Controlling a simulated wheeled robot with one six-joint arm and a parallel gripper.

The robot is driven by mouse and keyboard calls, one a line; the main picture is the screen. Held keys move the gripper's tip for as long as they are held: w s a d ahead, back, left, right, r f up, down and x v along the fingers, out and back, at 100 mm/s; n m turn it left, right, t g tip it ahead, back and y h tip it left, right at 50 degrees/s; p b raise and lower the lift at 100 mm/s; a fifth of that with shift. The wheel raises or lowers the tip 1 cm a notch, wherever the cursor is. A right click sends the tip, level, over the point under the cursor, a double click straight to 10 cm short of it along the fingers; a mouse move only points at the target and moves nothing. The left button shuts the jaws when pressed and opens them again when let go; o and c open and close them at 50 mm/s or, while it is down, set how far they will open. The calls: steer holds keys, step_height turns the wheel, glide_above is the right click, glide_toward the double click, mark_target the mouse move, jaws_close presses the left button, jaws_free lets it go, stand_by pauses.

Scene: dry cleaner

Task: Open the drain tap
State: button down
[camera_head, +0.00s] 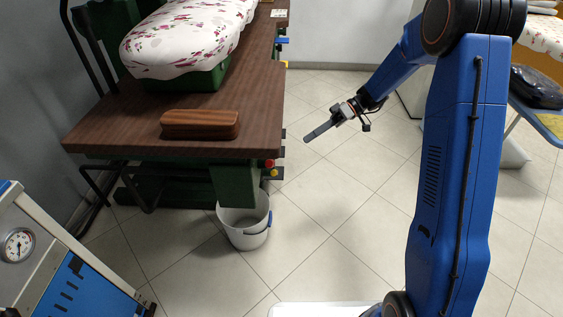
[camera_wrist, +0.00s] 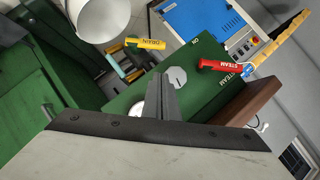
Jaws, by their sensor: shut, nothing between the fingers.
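The drain tap has a yellow lever (camera_wrist: 145,42) lettered DRAIN, upside down in the wrist view, on the green machine's end. In the head view the yellow tap (camera_head: 275,172) shows small below the tabletop's right corner. A red lever (camera_wrist: 220,66) lettered STEAM is on the same green panel (camera_wrist: 205,82); it also shows in the head view (camera_head: 269,163). My gripper (camera_head: 307,139) is shut and empty, to the right of the table's end and apart from the taps. Its closed fingers (camera_wrist: 161,78) cover part of the panel in the wrist view.
A white bucket (camera_head: 245,222) stands on the floor below the taps. The wooden tabletop (camera_head: 120,140) overhangs the green machine and carries a brown wooden block (camera_head: 199,125). A blue and grey unit (camera_head: 62,270) with a gauge stands at lower left. The tiled floor right of the bucket is clear.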

steer(key=shift+w+a+f+y, duration=0.3)
steer(key=shift+w+f, duration=0.3)
steer(key=shift+w, duration=0.1)
steer(key=s+d+f+x, duration=0.1)
steer(key=s+x, duration=0.1)
steer(key=x, duration=1)
steer(key=shift+f, duration=0.55)
